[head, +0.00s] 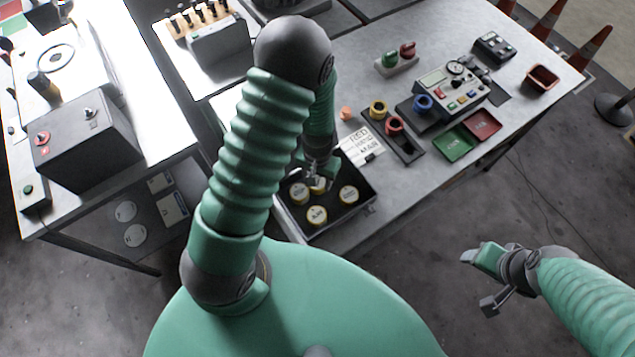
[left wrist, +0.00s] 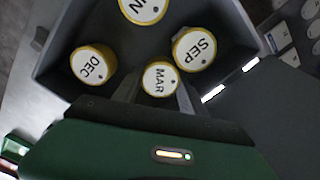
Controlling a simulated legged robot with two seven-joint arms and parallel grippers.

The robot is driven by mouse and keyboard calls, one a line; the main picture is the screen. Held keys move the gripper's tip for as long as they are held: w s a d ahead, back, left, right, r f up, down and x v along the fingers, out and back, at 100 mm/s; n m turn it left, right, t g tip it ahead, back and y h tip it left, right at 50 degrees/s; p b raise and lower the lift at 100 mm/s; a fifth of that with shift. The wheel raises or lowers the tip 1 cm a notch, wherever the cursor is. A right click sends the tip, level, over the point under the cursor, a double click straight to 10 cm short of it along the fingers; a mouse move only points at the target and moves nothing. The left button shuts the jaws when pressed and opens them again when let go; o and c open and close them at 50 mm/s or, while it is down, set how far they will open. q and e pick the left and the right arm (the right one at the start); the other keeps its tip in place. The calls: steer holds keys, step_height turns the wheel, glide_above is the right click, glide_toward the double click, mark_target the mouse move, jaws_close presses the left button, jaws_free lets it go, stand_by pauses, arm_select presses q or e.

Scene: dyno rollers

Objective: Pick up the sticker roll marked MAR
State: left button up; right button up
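The MAR roll (left wrist: 160,78) is a short yellow roll with a white label, at the lower middle of the left wrist view. It stands in a dark tray (left wrist: 58,58) with rolls marked DEC (left wrist: 92,64) and SEP (left wrist: 194,48) and one with a cut-off label (left wrist: 143,8). My left gripper (left wrist: 159,88) points down into the tray, one finger on each side of the MAR roll; I see no clear grip. In the head view the left gripper (head: 319,180) partly hides a roll. My right gripper (head: 475,281) is open and empty, away from the table.
The tray (head: 345,216) sits at the table's near edge. A printed card (head: 362,146), a dark holder with coloured rings (head: 408,148), and green (head: 455,143) and red (head: 482,125) trays lie to the right. A black control box (head: 85,150) stands on the left bench.

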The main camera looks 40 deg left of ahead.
arm_select(q)
steer(key=shift+s+a, duration=0.1)
steer(key=shift+a, duration=0.3)
jaws_close()
step_height(320, 180, up, 10)
